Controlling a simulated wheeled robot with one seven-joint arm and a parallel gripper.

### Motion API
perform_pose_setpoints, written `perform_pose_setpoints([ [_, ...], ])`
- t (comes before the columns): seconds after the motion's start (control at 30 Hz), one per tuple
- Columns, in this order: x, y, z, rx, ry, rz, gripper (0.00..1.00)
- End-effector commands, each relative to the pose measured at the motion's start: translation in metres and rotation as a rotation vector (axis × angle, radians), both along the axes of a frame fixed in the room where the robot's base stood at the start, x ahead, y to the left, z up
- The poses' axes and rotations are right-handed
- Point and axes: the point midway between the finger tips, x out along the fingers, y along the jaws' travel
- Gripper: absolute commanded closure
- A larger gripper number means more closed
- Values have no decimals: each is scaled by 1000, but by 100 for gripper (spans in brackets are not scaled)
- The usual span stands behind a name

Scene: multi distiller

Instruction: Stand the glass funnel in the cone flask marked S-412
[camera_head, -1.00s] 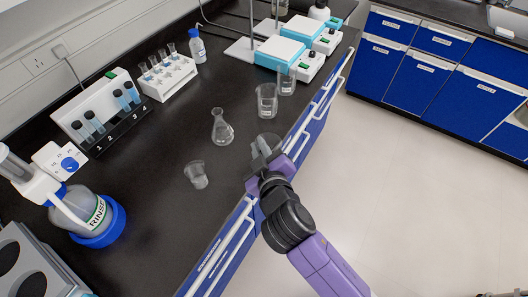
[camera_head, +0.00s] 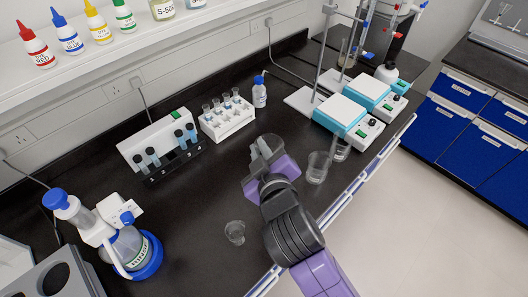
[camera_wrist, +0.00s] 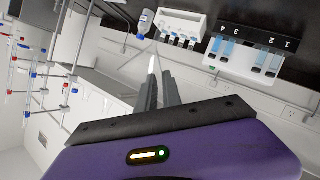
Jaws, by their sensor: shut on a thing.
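My gripper (camera_head: 264,152) is raised above the middle of the bench, in front of the test tube rack. It is shut on a clear piece, taken to be the glass funnel; its outline is hard to make out against the grey fingers. In the wrist view the two fingers of my gripper (camera_wrist: 160,92) point towards the back of the bench, close together. The cone flask does not show now; my gripper and wrist cover the part of the bench where it stood. No S-412 mark can be read.
A small beaker (camera_head: 235,232) stands left of my arm. Two beakers (camera_head: 318,167) (camera_head: 342,150) stand to the right. Hotplates (camera_head: 340,113) stand at the back right.

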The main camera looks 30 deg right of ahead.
Motion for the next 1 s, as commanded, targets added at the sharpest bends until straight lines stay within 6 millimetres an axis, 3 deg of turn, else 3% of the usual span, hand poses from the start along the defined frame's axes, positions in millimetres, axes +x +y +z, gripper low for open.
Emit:
perform_pose_setpoints([
  [0.27, 0, 0, -8, -1, 1, 1, 100],
  [0.73, 0, 0, -48, 1, 1, 2, 100],
  [1.0, 0, 0, -53, 0, 0, 1, 100],
])
